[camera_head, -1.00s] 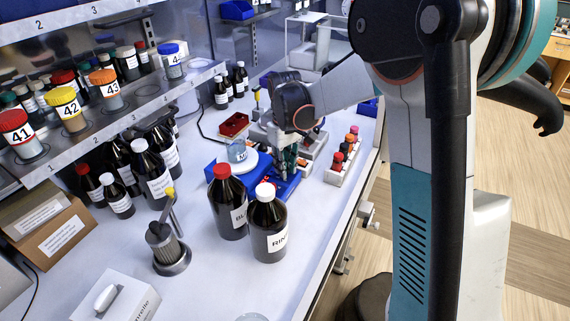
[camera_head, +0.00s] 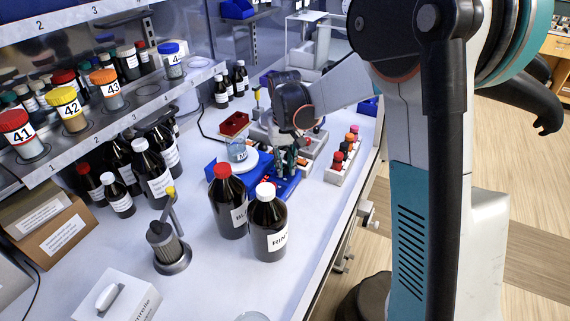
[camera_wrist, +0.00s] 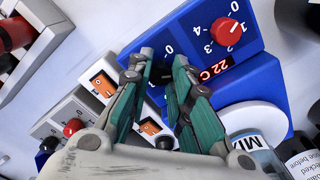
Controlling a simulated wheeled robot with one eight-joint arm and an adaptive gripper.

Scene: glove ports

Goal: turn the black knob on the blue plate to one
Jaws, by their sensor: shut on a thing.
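The blue plate (camera_wrist: 245,85) fills the upper right of the wrist view, with a red knob (camera_wrist: 226,31) and a red digital display on it. My gripper (camera_wrist: 165,72) reaches over its left part, its fingertips closed around the black knob (camera_wrist: 160,76), of which only a dark bit shows between them. A printed 0 shows just past the fingertips; the knob's pointer is hidden. In the head view the plate (camera_head: 288,187) lies beyond the two large bottles, and my gripper (camera_head: 287,157) points down at it.
A red-capped bottle (camera_head: 228,200) and a white-capped bottle (camera_head: 266,222) stand close in front of the plate. A beaker (camera_head: 237,150) stands on its white disc. A rack of small capped bottles (camera_head: 340,165) is to the right.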

